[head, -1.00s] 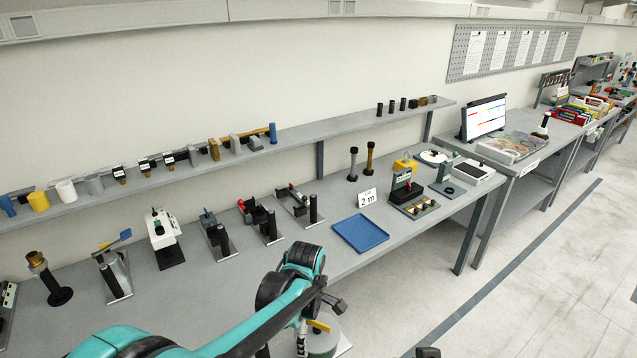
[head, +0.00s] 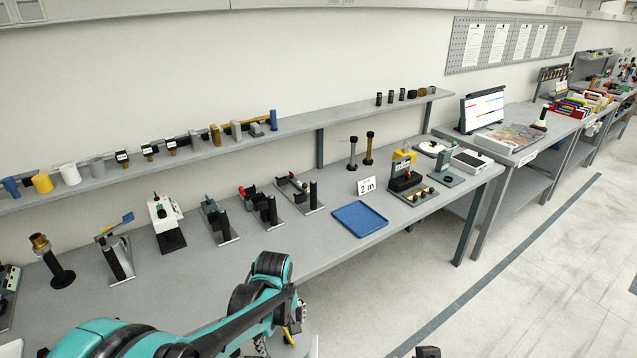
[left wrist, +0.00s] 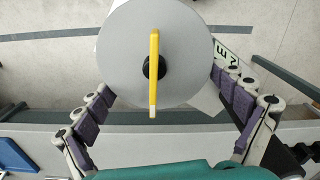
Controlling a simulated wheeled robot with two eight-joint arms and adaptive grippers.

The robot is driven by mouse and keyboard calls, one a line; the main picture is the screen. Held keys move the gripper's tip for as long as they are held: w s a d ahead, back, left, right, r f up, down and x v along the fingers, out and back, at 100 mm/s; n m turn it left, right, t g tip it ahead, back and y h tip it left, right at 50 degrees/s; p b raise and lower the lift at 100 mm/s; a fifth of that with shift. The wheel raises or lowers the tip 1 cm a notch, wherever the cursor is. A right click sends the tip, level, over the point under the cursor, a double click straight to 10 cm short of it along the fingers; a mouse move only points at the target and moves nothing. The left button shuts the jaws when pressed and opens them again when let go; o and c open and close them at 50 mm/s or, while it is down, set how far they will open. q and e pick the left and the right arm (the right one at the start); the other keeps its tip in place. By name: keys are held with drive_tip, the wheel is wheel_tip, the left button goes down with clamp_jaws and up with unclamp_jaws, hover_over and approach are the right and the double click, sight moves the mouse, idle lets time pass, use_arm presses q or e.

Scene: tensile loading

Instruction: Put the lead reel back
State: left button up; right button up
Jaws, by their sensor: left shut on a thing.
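The lead reel (left wrist: 125,60) is a large pale grey disc with a yellow bar and a black central knob in the left wrist view. My left gripper (left wrist: 160,86) is shut on it, with its padded fingers against the left and right sides of the disc. In the head view the same gripper (head: 278,345) is low in the picture, in front of the bench edge. There the reel (head: 304,346) is mostly hidden behind my arm and cut by the bottom edge. My right gripper cannot be made out.
The long grey bench (head: 330,260) carries a row of small fixtures, a blue tray (head: 360,219) and a "2 m" card (head: 367,186). A shelf (head: 300,128) with small parts runs above it. Open floor (head: 520,290) lies to the right, with a dark stripe.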

sight(253, 354)
use_arm(q)
drive_tip(key=a+f+m+b, duration=0.1)
drive_tip(key=a+f+m, duration=0.1)
drive_tip(key=s+a+f+m+b, duration=0.1)
drive_tip(key=a+f+m, duration=0.2)
drive_tip(key=a+f+m+b, duration=0.2)
drive_tip(key=a+f+m, duration=0.1)
drive_tip(key=shift+s+f, duration=0.1)
drive_tip(key=shift+s, duration=0.3)
drive_tip(key=shift+s+a+f+m, duration=0.2)
drive_tip(key=shift+a+m, duration=0.15)
drive_tip(key=shift+m, duration=0.25)
